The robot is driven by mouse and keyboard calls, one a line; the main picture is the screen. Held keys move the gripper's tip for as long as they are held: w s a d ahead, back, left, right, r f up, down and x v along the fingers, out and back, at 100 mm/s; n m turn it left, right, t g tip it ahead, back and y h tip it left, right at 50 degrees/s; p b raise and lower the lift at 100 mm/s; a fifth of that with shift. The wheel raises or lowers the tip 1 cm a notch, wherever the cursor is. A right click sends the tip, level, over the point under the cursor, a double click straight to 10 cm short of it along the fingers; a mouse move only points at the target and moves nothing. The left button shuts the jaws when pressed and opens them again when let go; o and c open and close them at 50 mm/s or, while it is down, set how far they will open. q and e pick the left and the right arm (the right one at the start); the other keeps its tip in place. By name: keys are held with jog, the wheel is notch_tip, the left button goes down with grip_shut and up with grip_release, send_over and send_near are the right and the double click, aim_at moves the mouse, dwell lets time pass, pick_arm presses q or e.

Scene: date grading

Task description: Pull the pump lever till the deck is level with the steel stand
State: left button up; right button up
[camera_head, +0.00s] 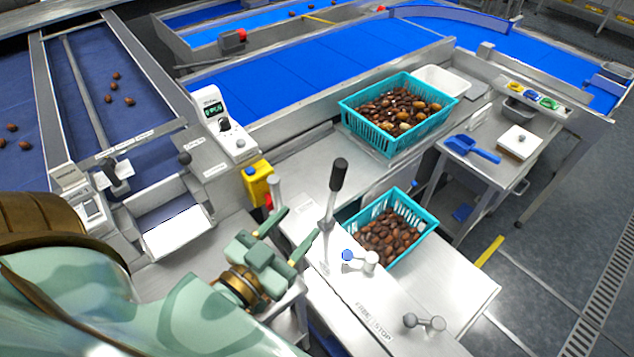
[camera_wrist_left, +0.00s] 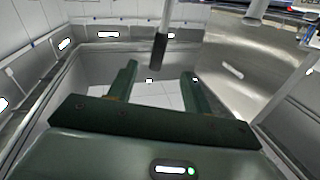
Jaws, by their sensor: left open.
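The pump lever (camera_head: 338,176) has a black grip on a steel rod and stands nearly upright, leaning slightly right, in the head view. A black-ended rod (camera_wrist_left: 159,48), apparently this lever, shows beyond the fingertips in the left wrist view. My left gripper (camera_head: 302,221) is open and empty, left of the lever's rod and below its grip, apart from it. Its two green fingers also show in the wrist view (camera_wrist_left: 160,72). The pale deck (camera_head: 460,282) bears a teal crate of dates (camera_head: 422,232). The steel stand cannot be told for certain. My right gripper is not in view.
A second teal crate (camera_head: 367,130) of dates stands higher, beside the blue belt (camera_head: 320,65). A steel side table (camera_head: 487,171) holds a blue scoop (camera_head: 470,148). A yellow box (camera_head: 258,184) is behind my gripper. Small knobs (camera_head: 424,322) stick up near the deck's front.

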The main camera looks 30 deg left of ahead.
pick_arm(q)
send_near(333, 184)
jog(key=w, duration=0.6)
jog(key=w+p, duration=0.1)
jog(key=w, duration=0.5)
jog(key=shift+d, duration=0.4)
jog(key=shift+w+f, duration=0.1)
jog(key=shift+w, duration=0.65)
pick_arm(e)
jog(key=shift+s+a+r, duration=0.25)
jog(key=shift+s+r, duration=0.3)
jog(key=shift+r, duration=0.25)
